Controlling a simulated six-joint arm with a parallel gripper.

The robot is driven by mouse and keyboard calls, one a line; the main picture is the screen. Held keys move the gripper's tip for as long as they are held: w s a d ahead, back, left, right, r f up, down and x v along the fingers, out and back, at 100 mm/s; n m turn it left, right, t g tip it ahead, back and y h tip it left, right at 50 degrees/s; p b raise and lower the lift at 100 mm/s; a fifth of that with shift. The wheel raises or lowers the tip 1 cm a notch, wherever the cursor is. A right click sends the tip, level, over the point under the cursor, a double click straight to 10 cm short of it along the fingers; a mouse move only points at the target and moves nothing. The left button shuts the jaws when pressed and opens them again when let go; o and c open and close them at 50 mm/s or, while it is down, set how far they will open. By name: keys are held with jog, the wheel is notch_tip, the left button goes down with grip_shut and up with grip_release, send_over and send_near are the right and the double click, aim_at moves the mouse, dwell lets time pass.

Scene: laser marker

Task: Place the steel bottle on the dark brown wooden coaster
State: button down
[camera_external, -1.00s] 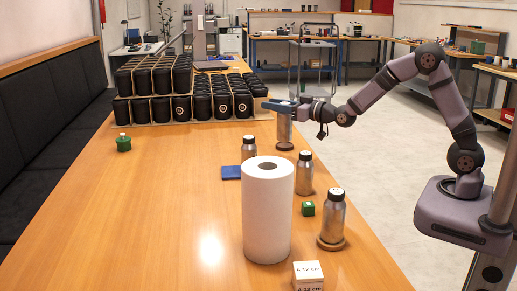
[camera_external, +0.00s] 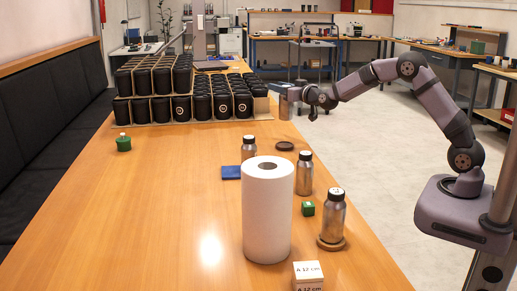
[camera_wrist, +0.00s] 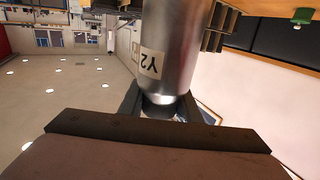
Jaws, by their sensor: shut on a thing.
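My gripper (camera_external: 290,95) is shut on a steel bottle (camera_external: 284,107), which it holds up near the table's far right edge. In the wrist view the bottle (camera_wrist: 170,40) is a brushed metal cylinder with a "Y2" label, and the fingers (camera_wrist: 165,105) close around its narrow end. The dark brown wooden coaster (camera_external: 284,146) lies bare on the table, below the held bottle in the picture and apart from it. Other steel bottles stand on the table: one behind the paper roll (camera_external: 249,148), one to its right (camera_external: 304,175), and one on a lighter wooden coaster (camera_external: 331,244).
A tall white paper roll (camera_external: 267,212) stands in front of the coaster. Black cups (camera_external: 190,95) fill the back. The left table is mostly clear.

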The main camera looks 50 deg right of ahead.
aim_at(290, 116)
notch_tip(290, 116, down, 10)
dwell(0.9)
jog(key=shift+a+f, duration=0.1)
jog(key=shift+f, duration=0.15)
jog(key=c, duration=1.3)
grip_release()
jog(key=shift+r, duration=0.2)
jog(key=b+v, duration=0.1)
jog(key=v, duration=1.1)
jog(key=shift+r, duration=0.15)
